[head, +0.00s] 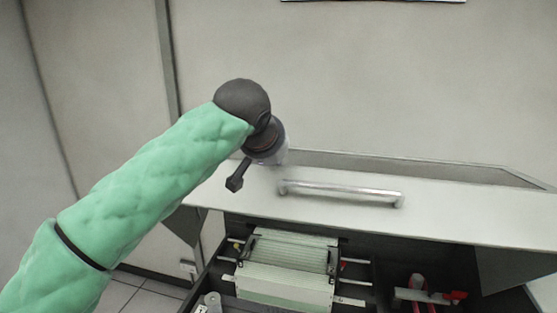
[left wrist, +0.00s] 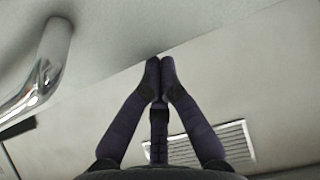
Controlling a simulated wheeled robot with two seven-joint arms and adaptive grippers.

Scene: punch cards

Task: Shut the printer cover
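The printer cover (head: 450,214) is a pale panel that stands raised, with the printer's dark inside open to view below it. A metal bar handle (head: 340,191) is fixed across the cover. My left gripper is mostly hidden behind my wrist in the head view, near the cover's left part, left of the handle. In the left wrist view my left gripper (left wrist: 159,76) has its dark fingertips together with nothing between them. The handle (left wrist: 46,70) lies to their left there. I cannot tell whether the fingertips touch the cover. My right gripper is not in view.
Inside the printer, a stack of pale green striped paper (head: 290,255) sits between dark guides. A red-tipped part (head: 455,295) is at the lower right. A plain wall (head: 380,80) stands behind. A slatted vent (left wrist: 215,145) shows in the left wrist view.

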